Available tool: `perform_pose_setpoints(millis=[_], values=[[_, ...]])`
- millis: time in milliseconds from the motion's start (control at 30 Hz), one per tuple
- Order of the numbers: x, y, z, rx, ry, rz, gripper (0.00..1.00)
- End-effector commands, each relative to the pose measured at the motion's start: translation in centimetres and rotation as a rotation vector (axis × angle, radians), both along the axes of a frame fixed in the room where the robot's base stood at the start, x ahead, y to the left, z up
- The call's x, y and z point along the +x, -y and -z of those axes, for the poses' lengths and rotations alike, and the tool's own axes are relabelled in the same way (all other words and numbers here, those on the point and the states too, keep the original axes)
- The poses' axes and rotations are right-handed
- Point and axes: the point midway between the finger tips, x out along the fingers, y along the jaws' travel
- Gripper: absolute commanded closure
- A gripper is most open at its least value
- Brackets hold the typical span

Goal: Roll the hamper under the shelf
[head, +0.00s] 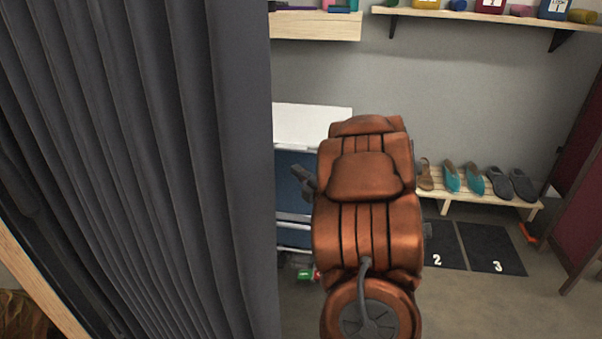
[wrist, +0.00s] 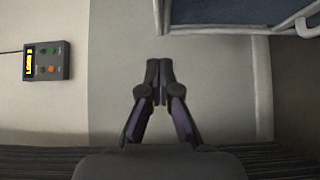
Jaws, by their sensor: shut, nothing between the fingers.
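A blue-sided, pale-framed thing (head: 291,182), which may be the hamper, stands against the wall, mostly hidden behind my orange arm and the grey curtain. A blue panel with a pale frame (wrist: 220,12) also shows at the top of the wrist view, with a metal bar at its right. A pale wooden shelf (head: 315,28) is on the wall above it, and a longer bracketed shelf (head: 480,15) is to the right. My gripper (wrist: 159,82) is shut and empty, short of the blue panel in the wrist view. In the head view my arm hides most of the gripper.
A grey pleated curtain (head: 150,150) fills the left. A low slatted rack (head: 445,206) with shoes stands right of my arm, above dark numbered mats (head: 493,248). A control box (wrist: 46,60) with a lit display is at the wrist view's left. Floor is clear at lower right.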

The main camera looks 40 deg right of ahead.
Motion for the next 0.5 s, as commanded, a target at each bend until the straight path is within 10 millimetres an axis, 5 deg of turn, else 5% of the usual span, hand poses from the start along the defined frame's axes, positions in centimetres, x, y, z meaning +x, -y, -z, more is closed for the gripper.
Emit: perform_pose_setpoints(millis=[500], values=[[5.8, 0.9, 0.4, 0.001, 0.003, -0.004, 1.0]])
